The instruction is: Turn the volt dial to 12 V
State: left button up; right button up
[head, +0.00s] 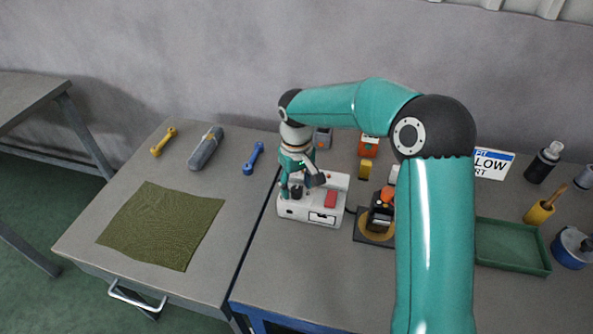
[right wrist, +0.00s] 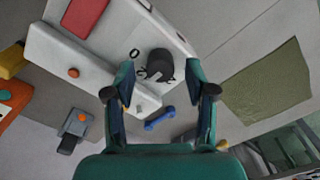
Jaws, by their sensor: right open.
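A white device (head: 341,207) with a red part on top stands on the right-hand table, near the gap between the tables. Its white top also shows in the right wrist view (right wrist: 65,55). The black round dial (right wrist: 160,63) stands on that top, with dark markings beside it that are too small to read. My right gripper (head: 299,184) is above the device's left part, pointing down. In the right wrist view its two fingers (right wrist: 160,92) are spread, with the dial between and beyond them. Nothing is between the fingertips. My left gripper is not in view.
A green cloth (head: 160,225), a yellow wrench (head: 163,142), a grey tool (head: 206,148) and a blue wrench (head: 253,158) lie on the left table. A dark stand (head: 381,212) is right of the device. A green tray (head: 512,246) sits further right.

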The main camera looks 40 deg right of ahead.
aim_at(297, 189)
notch_tip(297, 189, up, 12)
jog(key=shift+f, duration=0.25)
dwell(0.6)
